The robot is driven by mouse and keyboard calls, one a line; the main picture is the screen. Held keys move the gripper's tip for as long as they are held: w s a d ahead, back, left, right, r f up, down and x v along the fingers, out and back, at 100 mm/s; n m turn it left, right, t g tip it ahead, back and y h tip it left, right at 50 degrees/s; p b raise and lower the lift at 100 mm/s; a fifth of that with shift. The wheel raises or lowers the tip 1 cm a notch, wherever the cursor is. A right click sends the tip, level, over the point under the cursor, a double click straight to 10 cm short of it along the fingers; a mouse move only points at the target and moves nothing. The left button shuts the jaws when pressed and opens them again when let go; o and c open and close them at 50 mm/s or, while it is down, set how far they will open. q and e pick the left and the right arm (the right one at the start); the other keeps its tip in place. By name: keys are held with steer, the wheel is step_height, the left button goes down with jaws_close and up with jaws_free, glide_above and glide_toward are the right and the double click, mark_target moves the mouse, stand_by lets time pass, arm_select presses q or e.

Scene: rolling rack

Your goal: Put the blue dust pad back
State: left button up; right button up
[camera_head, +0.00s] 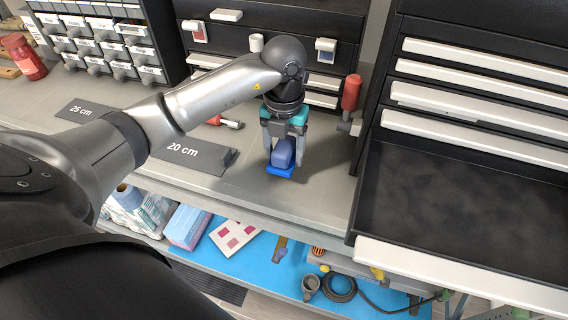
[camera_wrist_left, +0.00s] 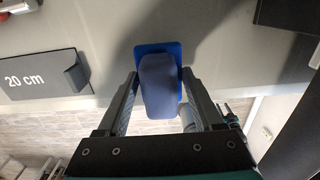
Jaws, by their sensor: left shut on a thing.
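The blue dust pad (camera_head: 284,153) has a rounded grey-blue body and a flat bright blue base. It is at the front part of the grey worktop, left of the black drawer unit. My left gripper (camera_head: 284,158) reaches down over it with one finger on each side and is shut on it. In the left wrist view the pad (camera_wrist_left: 158,88) shows between the two fingers (camera_wrist_left: 160,105). The base looks at or very close to the worktop surface; I cannot tell if it touches. My right gripper is not in view.
An open, empty black drawer (camera_head: 470,205) is at the right. A "20 cm" plate (camera_head: 190,152) lies left of the gripper. A red-handled tool (camera_head: 351,93) stands close by on the right. A lower shelf (camera_head: 262,262) with boxes and a cable lies below.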

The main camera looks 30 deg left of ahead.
mark_target(284, 144)
arm_select(q)
steer(key=shift+f, duration=2.2)
steer(key=o, duration=1.3)
steer(key=shift+f, duration=0.15)
step_height(284, 144, up, 12)
steer(key=shift+r, duration=0.2)
